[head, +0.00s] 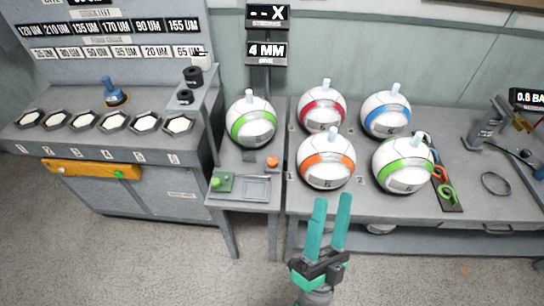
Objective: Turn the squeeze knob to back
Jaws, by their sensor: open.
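My gripper (332,203) has two teal fingers and is open and empty. It points up the picture, in front of the grey bench on the right, and appears apart from everything. I cannot tell for sure which part is the squeeze knob. Two black knobs, an upper one (193,77) and a lower one (185,97), sit on a narrow grey ledge left of centre. A small orange knob (272,162) is on the middle stand, below a green-striped ball (250,124). Their settings are too small to read. All lie up and left of my gripper.
The grey bench (465,208) carries several striped balls, including an orange one (325,160) near my gripper. A green button (216,182) is beside a shallow tray (257,188) on the middle stand. Front floor is clear.

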